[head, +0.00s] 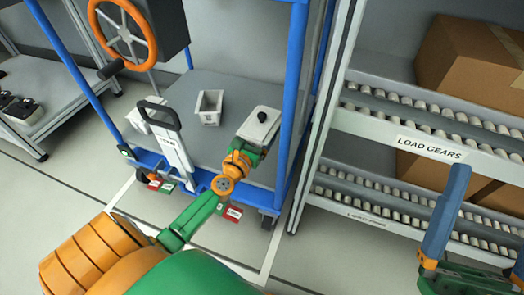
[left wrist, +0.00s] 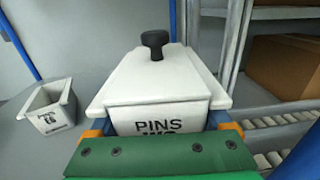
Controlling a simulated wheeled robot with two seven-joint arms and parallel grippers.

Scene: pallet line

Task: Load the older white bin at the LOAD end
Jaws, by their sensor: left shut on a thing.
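A white lidded bin (head: 257,128) with a black knob is at the right side of the cart's grey shelf. My left gripper (head: 243,158) is shut on it. In the left wrist view this bin (left wrist: 160,90) reads PINS, with a second line partly hidden by my gripper; its fingers are at both sides. I cannot tell whether it touches the shelf. A smaller open white bin (head: 209,108) stands apart to its left, and it shows with small lettering in the left wrist view (left wrist: 50,108). My right gripper (head: 490,215) is open and empty in front of the rack.
A blue-framed cart (head: 185,88) with a grey shelf holds the bins. Another white bin (head: 142,122) is partly behind its handle. A roller rack at right has a LOAD GEARS label (head: 428,149) and a lower, hard-to-read label (head: 367,219). Cardboard boxes (head: 470,65) are on the rack.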

